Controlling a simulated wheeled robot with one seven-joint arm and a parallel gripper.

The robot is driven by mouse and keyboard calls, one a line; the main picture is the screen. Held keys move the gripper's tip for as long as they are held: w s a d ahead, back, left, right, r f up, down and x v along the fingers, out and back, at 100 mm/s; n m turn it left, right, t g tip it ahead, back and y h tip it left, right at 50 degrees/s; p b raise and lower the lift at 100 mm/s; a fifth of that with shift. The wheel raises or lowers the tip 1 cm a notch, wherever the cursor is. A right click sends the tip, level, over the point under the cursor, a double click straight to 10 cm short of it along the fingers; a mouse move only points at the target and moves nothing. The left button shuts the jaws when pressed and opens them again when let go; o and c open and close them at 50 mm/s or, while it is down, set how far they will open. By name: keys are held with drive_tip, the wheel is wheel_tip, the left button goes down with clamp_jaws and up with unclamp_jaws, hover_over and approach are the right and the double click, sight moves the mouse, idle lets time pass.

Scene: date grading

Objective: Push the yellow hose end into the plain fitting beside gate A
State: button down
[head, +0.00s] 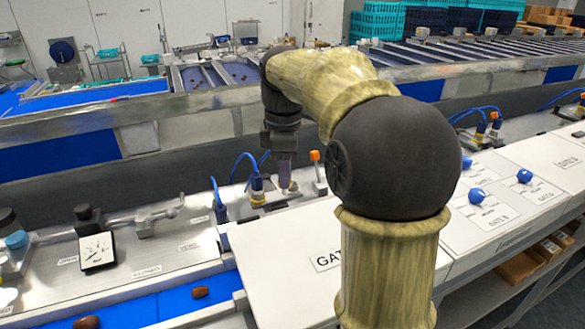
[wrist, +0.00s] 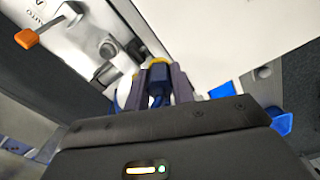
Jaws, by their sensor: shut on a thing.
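My gripper (head: 285,178) is low over the metal panel beside gate A, with its fingers pointing down. In the wrist view my gripper (wrist: 164,84) is shut on a dark blue connector with a yellow collar, the yellow hose end (wrist: 157,88). Its tip and the plain fitting under it are hidden, so I cannot tell whether they touch. In the head view a yellow-collared connector (head: 257,186) with a blue hose stands just left of my fingers. A blue connector (head: 218,204) stands further left.
An orange-tipped lever (head: 315,158) stands close to the right of my fingers; the orange tip (wrist: 26,38) also shows in the wrist view. A white gate cover (head: 280,255) lies in front. A gauge (head: 97,250) and valve handle (head: 145,222) are at left. My arm hides much of the middle.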

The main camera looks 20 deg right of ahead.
drive_tip(key=a+p, duration=0.2)
drive_tip(key=a, duration=1.1)
idle(1.2)
drive_tip(key=shift+w+a, duration=0.1)
drive_tip(key=w+f+p, duration=0.1)
drive_tip(key=w+p, duration=1.3)
drive_tip(key=w, duration=0.2)
drive_tip(key=shift+w+f+p, duration=0.2)
drive_tip(key=shift+f+p, duration=0.1)
drive_tip(key=shift+p, duration=0.05)
idle(1.4)
drive_tip(key=shift+f, duration=0.1)
drive_tip(key=shift+f+b, duration=1.7)
drive_tip(key=shift+f, duration=1.15)
